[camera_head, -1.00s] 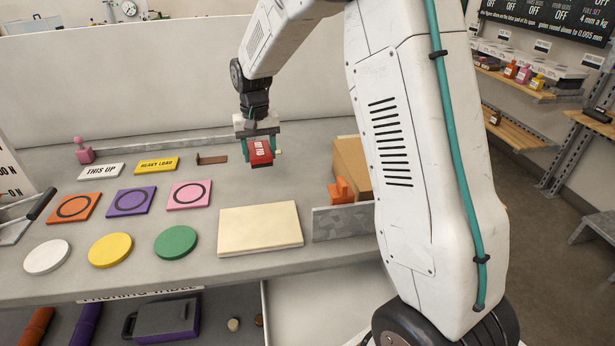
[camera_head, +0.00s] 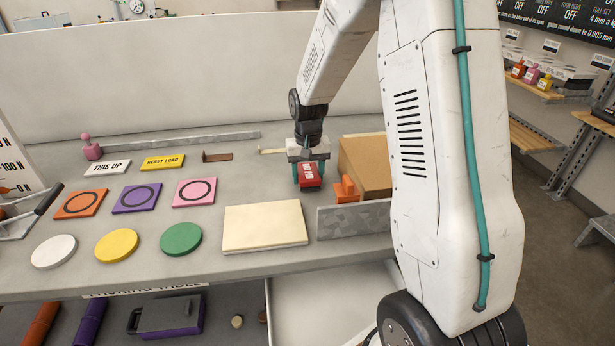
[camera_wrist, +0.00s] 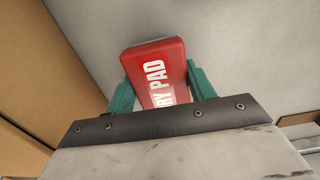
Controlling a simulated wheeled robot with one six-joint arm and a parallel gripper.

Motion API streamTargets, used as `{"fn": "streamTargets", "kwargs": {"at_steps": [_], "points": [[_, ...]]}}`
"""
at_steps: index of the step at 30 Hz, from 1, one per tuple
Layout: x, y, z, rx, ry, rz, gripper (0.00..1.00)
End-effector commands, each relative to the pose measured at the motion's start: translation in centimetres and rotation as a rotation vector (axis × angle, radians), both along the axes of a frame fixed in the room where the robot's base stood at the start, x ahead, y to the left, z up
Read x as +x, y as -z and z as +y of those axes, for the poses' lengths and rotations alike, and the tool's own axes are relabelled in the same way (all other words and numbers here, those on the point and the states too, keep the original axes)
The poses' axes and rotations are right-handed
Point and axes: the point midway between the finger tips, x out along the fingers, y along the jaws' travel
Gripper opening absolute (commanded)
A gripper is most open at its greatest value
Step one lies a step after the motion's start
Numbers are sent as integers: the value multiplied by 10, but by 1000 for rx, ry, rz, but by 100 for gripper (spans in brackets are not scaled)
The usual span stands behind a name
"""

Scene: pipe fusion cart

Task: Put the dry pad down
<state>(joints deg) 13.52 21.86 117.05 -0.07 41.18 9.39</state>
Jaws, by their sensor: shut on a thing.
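The dry pad (camera_head: 308,173) is a small red block with white lettering. In the wrist view the red pad (camera_wrist: 158,72) shows part of its label, "RY PAD", between two green fingers. My gripper (camera_head: 309,174) is shut on it, pointing down over the back right part of the grey packing table (camera_head: 150,256). The pad is held left of a cardboard box and behind the cream slab. From these views I cannot tell whether its underside touches the table.
The cardboard box (camera_head: 366,163) and an orange holder (camera_head: 346,189) stand close on the right. Coloured squares, discs and signs cover the left. Bare table shows between the pad and the pink square (camera_head: 194,192).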

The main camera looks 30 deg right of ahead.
Motion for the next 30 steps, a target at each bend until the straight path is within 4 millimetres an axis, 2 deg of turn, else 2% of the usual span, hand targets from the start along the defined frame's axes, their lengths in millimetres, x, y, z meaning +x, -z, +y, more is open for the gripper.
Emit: {"fn": "streamTargets", "kwargs": {"at_steps": [3, 17, 18, 20, 26, 27, 30], "points": [[0, 10, 0, 0, -1, 0, 33], [0, 18, 1, 0, -1, 1, 33], [0, 19, 1, 0, -1, 1, 57], [0, 19, 1, 0, -1, 1, 72], [-1, 17, 1, 1, -1, 4, 72], [-1, 14, 1, 0, -1, 3, 76], [0, -2, 1, 0, -1, 0, 76]]}}
